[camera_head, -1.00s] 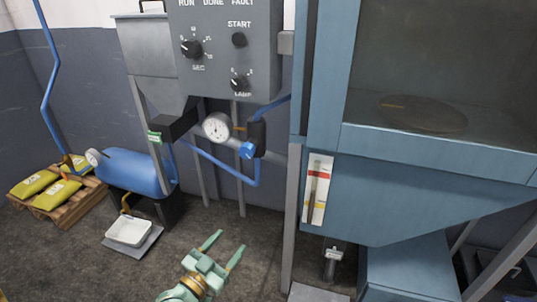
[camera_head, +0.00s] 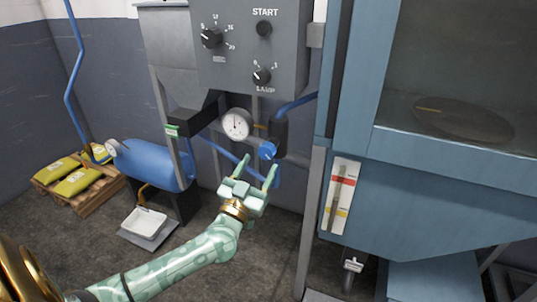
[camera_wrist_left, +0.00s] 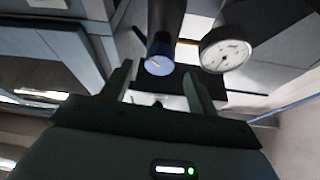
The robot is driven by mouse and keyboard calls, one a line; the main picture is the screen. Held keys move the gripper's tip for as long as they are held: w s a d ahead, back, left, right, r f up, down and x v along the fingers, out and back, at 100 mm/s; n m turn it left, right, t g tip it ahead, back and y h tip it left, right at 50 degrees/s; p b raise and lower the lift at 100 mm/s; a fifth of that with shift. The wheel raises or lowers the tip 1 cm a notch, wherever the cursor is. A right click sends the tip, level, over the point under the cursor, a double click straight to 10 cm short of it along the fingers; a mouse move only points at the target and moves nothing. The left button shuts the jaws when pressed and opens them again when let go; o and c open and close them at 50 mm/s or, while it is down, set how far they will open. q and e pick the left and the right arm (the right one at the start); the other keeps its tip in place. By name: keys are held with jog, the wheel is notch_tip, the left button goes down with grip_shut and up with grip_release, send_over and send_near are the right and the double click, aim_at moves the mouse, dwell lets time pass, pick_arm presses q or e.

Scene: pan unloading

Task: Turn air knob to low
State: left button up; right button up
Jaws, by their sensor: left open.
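The blue air knob (camera_head: 267,151) sits under the dark regulator body (camera_head: 280,134), beside a round white gauge (camera_head: 236,124). My left gripper (camera_head: 259,168) is open, its two fingers pointing up just below the knob. In the left wrist view the blue knob face (camera_wrist_left: 159,65) lies ahead between the open fingers (camera_wrist_left: 160,88), apart from them as far as I can tell. The gauge (camera_wrist_left: 227,55) is to its right there. Knob markings are too small to read. My right gripper is not in view.
A grey control panel (camera_head: 290,75) with black knobs hangs above. The blue cabinet (camera_head: 440,208) and its grey leg (camera_head: 311,220) stand close on the right. A blue tank (camera_head: 155,165), white tray (camera_head: 145,223) and yellow bags (camera_head: 75,180) are at left.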

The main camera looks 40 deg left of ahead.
aim_at(265, 156)
pick_arm(q)
jog(key=b+x, duration=0.1)
jog(key=x, duration=0.3)
jog(key=shift+w, duration=0.35)
jog(key=shift+w+a+r, duration=0.15)
jog(key=shift+w+r, duration=0.2)
jog(key=shift+w, duration=0.15)
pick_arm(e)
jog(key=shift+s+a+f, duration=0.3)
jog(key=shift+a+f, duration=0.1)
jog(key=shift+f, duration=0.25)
pick_arm(q)
jog(key=c, duration=1)
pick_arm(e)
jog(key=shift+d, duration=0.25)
pick_arm(q)
jog(key=shift+r+n, duration=0.1)
jog(key=shift+n, duration=0.2)
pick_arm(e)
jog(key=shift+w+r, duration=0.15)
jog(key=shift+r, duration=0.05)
